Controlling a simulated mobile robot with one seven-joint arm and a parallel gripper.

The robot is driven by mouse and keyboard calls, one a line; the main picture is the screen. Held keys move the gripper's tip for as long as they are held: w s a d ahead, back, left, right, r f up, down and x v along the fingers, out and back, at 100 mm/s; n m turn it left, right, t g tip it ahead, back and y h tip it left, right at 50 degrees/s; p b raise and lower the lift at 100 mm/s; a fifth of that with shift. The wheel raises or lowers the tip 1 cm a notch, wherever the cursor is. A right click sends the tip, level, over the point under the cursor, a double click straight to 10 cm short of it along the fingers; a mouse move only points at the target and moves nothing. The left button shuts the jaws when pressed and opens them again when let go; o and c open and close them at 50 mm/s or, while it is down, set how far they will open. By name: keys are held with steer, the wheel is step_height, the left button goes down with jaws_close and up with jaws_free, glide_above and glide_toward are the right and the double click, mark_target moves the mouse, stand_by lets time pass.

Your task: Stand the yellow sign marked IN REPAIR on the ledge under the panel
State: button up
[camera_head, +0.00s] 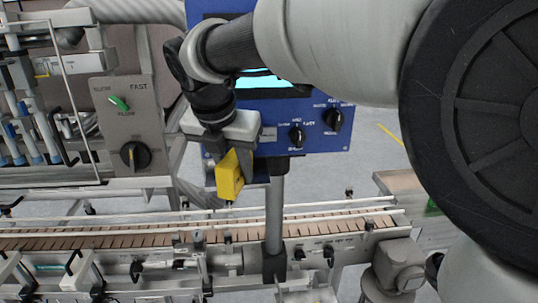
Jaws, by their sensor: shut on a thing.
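The yellow sign (229,176) hangs in the middle of the camera_head view, tilted, with its lettering not readable from here. My gripper (232,157) is shut on the sign's upper part and holds it in the air, in front of the lower left part of the blue panel (312,136). The panel has black knobs and a lit cyan screen, partly hidden by my arm. The ledge under the panel cannot be made out clearly; my gripper and the sign cover part of the panel's lower edge.
A grey post (274,215) stands below the panel, right of the sign. A conveyor (330,220) runs across below the sign. A grey control box (131,135) with a green switch and a black knob is at the left. My arm covers the upper right.

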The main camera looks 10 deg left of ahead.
steer(key=shift+w, duration=0.2)
steer(key=shift+d, duration=0.1)
steer(key=shift+f, duration=0.2)
steer(key=o, duration=1.1)
